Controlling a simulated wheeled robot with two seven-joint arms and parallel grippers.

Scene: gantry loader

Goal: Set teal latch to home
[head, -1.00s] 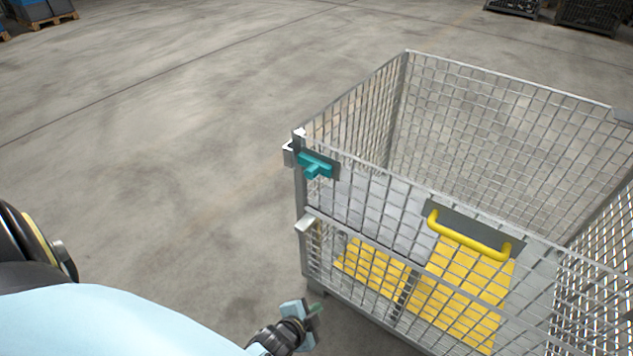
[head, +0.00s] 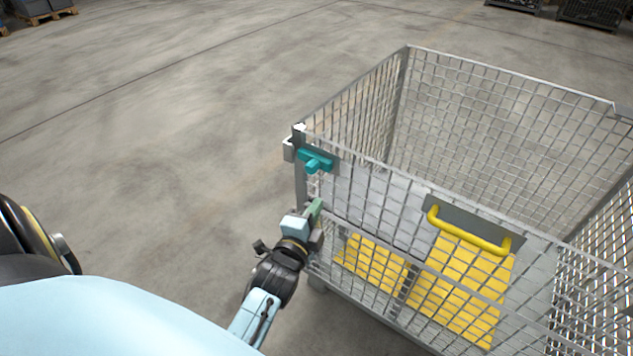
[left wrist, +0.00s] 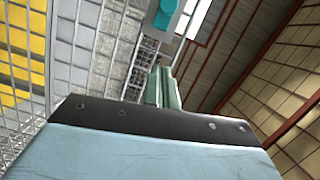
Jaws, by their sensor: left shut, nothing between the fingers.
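The teal latch (head: 315,160) sits on a grey plate at the top left corner of the wire mesh cage's front side. Its short knob points toward me. It also shows in the left wrist view (left wrist: 168,10) at the top, ahead of the fingers. My left gripper (head: 316,208) is shut and empty, just below the latch and apart from it, close to the cage's left corner post. Its green fingers show together in the left wrist view (left wrist: 161,86). My right gripper is not in view.
The mesh cage (head: 410,120) fills the right side, with a yellow handle (head: 468,236) on its front panel. Yellow sheets (head: 455,295) show behind the lower mesh. The floor left of the cage is clear. A pallet (head: 42,14) stands far back left.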

